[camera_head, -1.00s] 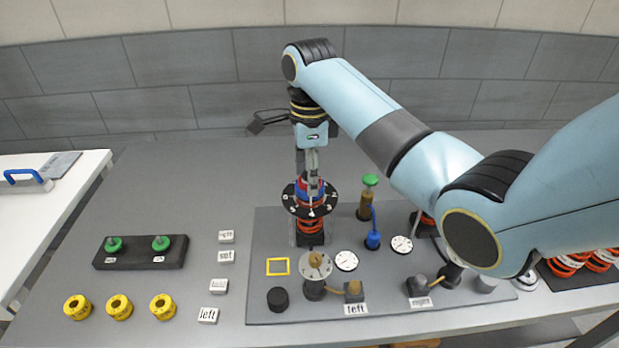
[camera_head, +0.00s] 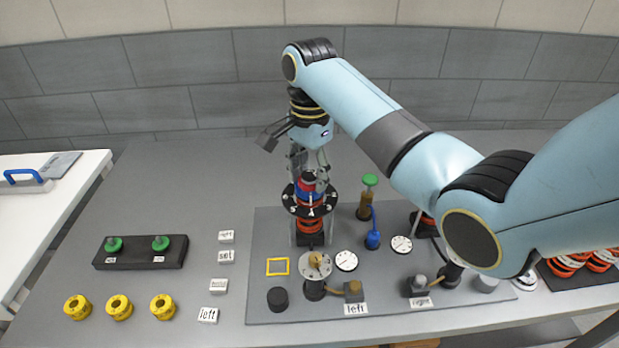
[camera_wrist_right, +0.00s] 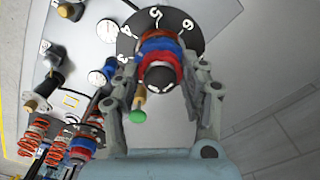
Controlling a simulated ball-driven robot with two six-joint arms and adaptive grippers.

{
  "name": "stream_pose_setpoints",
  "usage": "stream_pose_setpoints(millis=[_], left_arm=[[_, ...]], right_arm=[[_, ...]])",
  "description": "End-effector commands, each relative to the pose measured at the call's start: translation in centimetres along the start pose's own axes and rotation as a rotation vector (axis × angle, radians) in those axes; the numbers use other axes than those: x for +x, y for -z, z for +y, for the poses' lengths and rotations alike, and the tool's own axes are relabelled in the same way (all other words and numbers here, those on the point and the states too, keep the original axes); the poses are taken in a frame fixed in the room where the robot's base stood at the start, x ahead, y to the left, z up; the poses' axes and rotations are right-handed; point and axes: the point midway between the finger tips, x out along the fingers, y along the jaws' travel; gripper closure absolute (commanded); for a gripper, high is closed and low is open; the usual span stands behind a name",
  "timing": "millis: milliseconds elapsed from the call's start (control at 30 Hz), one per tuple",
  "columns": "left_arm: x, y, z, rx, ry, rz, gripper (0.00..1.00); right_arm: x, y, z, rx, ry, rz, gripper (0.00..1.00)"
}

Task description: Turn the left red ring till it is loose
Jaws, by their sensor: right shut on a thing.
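The left red ring (camera_head: 308,178) sits near the top of an upright stack on the fixture board, with a blue band (camera_head: 307,189) beneath it. A black numbered dial (camera_head: 317,208) surrounds the stack lower down. In the right wrist view the red ring (camera_wrist_right: 158,60) shows between the fingers, beside the black top cap (camera_wrist_right: 160,77). My right gripper (camera_head: 309,182) points down over the stack, one finger on each side, shut on the ring. The exact finger contact is too small to see. My left gripper is not in view.
A green-topped plunger (camera_head: 370,181) and a blue fitting (camera_head: 373,240) stand right of the stack. Yellow rings (camera_head: 119,307) and label blocks (camera_head: 208,315) lie left, where the table is partly clear.

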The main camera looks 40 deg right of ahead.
Motion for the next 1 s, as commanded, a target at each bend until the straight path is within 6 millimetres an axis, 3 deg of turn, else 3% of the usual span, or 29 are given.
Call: stream_pose_setpoints(millis=[600, 967, 1000], left_arm=[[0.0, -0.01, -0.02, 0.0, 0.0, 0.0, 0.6], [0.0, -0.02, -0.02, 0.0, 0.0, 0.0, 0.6], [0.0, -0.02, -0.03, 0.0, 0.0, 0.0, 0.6]], right_arm=[[-0.05, 0.02, -0.06, -0.758, 0.002, 0.001, 0.93], [-0.05, 0.01, -0.07, -0.868, 0.002, 0.001, 0.93], [-0.05, 0.01, -0.07, -0.868, 0.002, 0.001, 0.54]])
